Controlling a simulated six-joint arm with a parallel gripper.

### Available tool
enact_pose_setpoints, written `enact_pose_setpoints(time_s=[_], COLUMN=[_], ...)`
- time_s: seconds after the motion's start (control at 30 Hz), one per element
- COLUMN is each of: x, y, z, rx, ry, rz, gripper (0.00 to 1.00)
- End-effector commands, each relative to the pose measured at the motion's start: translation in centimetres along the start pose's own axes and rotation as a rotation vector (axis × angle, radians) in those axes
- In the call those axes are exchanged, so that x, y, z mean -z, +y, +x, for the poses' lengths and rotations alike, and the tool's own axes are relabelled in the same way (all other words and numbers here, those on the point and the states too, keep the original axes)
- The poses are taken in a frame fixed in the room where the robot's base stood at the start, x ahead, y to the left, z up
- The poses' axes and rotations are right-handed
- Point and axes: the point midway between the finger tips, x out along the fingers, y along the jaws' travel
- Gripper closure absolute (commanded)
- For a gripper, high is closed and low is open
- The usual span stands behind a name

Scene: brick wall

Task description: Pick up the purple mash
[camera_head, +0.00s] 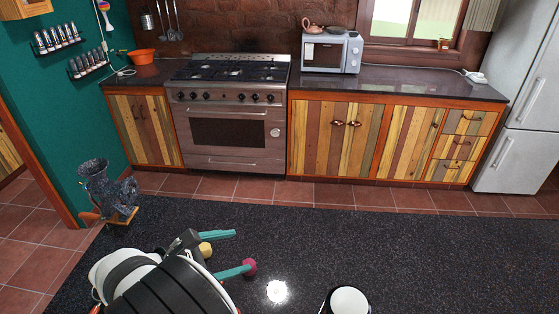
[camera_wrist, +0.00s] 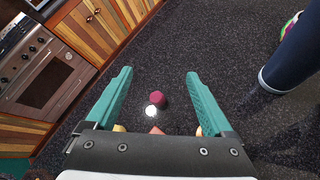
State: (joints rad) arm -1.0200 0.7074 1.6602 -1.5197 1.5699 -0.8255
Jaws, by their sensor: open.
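A small purple-magenta piece (camera_head: 249,267), which looks like the purple mash, is on the dark speckled counter at the lower middle of the head view. One teal finger overlaps or meets its edge there. In the wrist view the purple piece (camera_wrist: 159,98) shows in the gap between both fingers, apart from each, beside a bright light spot. My gripper (camera_head: 240,250) has its teal fingers spread with nothing held. It also shows open in the wrist view (camera_wrist: 158,74). The height between fingers and piece is hard to tell.
A yellow piece (camera_head: 205,249) is near the gripper's base. A white-topped round container (camera_head: 348,300) stands at the bottom edge. A dark blue cylinder (camera_wrist: 290,55) is at right in the wrist view. A grinder-like thing (camera_head: 105,190) stands left. The counter's right side is clear.

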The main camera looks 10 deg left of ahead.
Motion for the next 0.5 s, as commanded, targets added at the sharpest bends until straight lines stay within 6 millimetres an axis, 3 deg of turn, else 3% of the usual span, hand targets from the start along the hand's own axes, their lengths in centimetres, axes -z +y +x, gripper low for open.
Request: enact_pose_setpoints(time_s=[0.03, 0.1, 0.2, 0.33, 0.5], x=[4.4, 9.0, 12.9, 14.1, 13.7], y=[-0.6, -1.6, -2.9, -3.3, -2.4], z=[-0.7, -1.6, -2.3, -1.3, 3.6], rx=[-0.045, -0.104, -0.155, -0.172, -0.168], ry=[-0.025, -0.061, -0.099, -0.116, -0.116], rz=[-0.142, -0.307, -0.447, -0.499, -0.498], gripper=[0.14, 0.14, 0.14, 0.14, 0.14])
